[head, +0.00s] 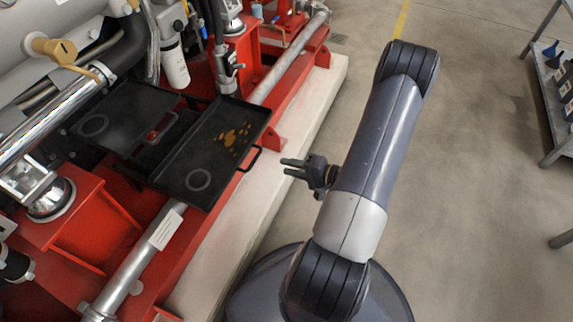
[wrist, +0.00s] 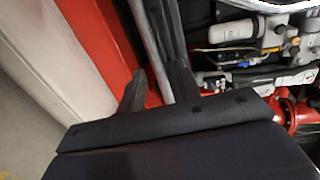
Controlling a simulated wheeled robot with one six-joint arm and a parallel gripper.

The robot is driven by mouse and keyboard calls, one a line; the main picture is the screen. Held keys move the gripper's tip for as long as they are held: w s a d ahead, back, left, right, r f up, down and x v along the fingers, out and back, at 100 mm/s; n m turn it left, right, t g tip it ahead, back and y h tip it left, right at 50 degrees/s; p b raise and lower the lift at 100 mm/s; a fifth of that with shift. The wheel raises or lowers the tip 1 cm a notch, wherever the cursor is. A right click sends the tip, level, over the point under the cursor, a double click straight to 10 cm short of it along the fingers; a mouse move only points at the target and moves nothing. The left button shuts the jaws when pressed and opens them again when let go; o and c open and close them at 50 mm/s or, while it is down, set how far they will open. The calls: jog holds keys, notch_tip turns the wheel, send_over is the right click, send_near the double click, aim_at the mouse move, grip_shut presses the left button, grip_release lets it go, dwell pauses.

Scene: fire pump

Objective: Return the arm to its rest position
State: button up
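My gripper (head: 284,167) shows in the head view to the left of my arm, its two dark fingers pointing left. The fingers are apart and nothing shows between them. In the wrist view the gripper (wrist: 158,76) also has a gap between its fingers, with red frame and pale plinth behind. My arm (head: 375,150) is bent, with its upper link rising from my base toward the top of the head view. The gripper is just right of the black tray (head: 215,177), apart from it in the picture; their difference in height is hard to tell.
The tray holds orange-brown spots and sits by the red pump frame (head: 75,225), among pipes and a white cylinder (head: 176,66). A pale concrete plinth (head: 262,195) edges the frame. A grey shelf (head: 547,85) stands far right. Floor (head: 470,150) between is clear.

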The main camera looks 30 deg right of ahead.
jog(key=shift+w+a+f, duration=0.1)
jog(key=b+x, duration=0.3)
jog(key=x, duration=0.7)
jog(key=shift+w+a, duration=0.15)
jog(key=shift+w, duration=0.2)
dwell(0.3)
